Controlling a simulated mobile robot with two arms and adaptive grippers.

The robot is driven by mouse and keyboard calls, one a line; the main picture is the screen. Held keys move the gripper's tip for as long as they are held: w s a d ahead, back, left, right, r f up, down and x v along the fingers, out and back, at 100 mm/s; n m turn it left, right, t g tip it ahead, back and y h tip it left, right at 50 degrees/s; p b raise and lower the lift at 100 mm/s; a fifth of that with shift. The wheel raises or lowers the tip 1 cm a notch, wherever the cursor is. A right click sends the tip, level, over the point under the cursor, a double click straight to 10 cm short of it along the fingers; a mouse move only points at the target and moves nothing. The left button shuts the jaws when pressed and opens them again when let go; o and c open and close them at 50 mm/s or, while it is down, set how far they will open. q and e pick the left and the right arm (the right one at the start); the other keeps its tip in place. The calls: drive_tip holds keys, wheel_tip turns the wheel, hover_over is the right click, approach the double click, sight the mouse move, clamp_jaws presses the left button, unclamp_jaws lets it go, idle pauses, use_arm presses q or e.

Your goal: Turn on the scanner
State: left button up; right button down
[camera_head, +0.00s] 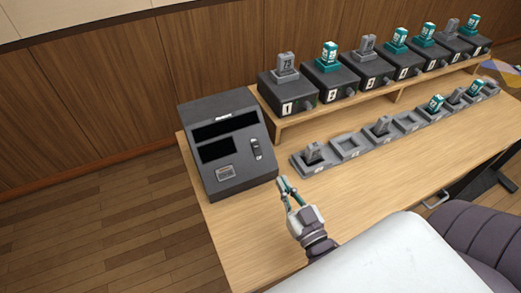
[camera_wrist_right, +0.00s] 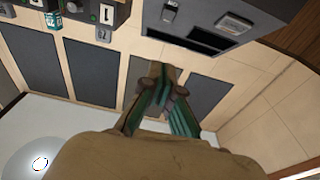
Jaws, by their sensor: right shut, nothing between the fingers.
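The scanner, a dark grey box (camera_head: 228,183) with a sloped face, stands at the left end of the wooden table. Its face has two black windows, a small label plate (camera_head: 226,172) and a rocker switch (camera_head: 256,149) on the right side. In the right wrist view the scanner (camera_wrist_right: 262,12) is at the top, with the switch (camera_wrist_right: 170,11) at its upper edge. My right gripper (camera_head: 283,182) is shut and empty, just right of the scanner's lower front corner and apart from the switch. Its fingertips (camera_wrist_right: 162,72) meet in the wrist view. The switch's position cannot be told. My left gripper is not in view.
Numbered black boxes (camera_head: 288,103) holding grey and teal blocks stand on a raised shelf (camera_head: 310,119). A grey row of slots (camera_head: 349,146) lies in front, some holding blocks. A purple chair (camera_head: 465,235) is at the lower right. Bare tabletop (camera_head: 385,180) lies between.

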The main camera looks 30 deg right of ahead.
drive_tip(key=p, duration=0.2)
approach(257, 149)
drive_tip(key=w+r, duration=0.5)
drive_tip(key=shift+w+d+f, duration=0.2)
drive_tip(key=shift+w+f, duration=0.55)
drive_tip(key=shift+f, duration=0.1)
drive_tip(key=shift+w+f, duration=0.35)
drive_tip(key=shift+w, duration=0.05)
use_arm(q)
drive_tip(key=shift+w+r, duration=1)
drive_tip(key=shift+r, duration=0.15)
use_arm(e)
drive_tip(key=shift+w, duration=0.1)
drive_tip(key=shift+w+f, duration=0.1)
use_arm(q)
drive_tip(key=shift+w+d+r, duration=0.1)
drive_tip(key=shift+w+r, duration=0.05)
